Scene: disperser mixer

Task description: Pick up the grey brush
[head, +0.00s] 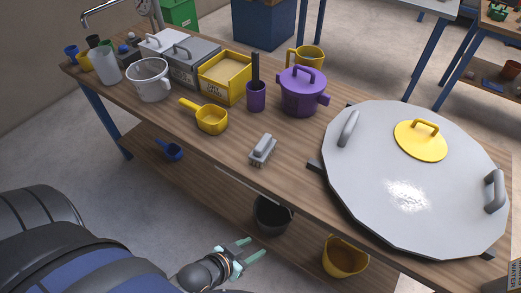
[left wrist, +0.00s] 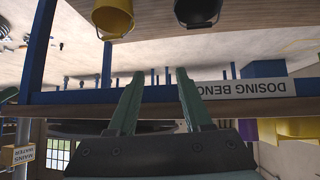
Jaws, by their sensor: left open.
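The grey brush (head: 262,150) lies on the wooden bench top near its front edge, between the yellow scoop and the large grey lid, with its handle up. My left gripper (head: 248,252) is open and empty in the head view, below and in front of the bench edge, well apart from the brush. Its two green fingers also show spread apart in the left wrist view (left wrist: 158,95), where the brush is not seen. My right gripper is not in view.
The large grey lid (head: 390,205) stands right of the brush. A yellow scoop (head: 211,119), purple pot (head: 301,95) and purple cup (head: 256,97) stand behind. Black (head: 272,215) and yellow (head: 343,258) buckets are below the bench top. Bare wood surrounds the brush.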

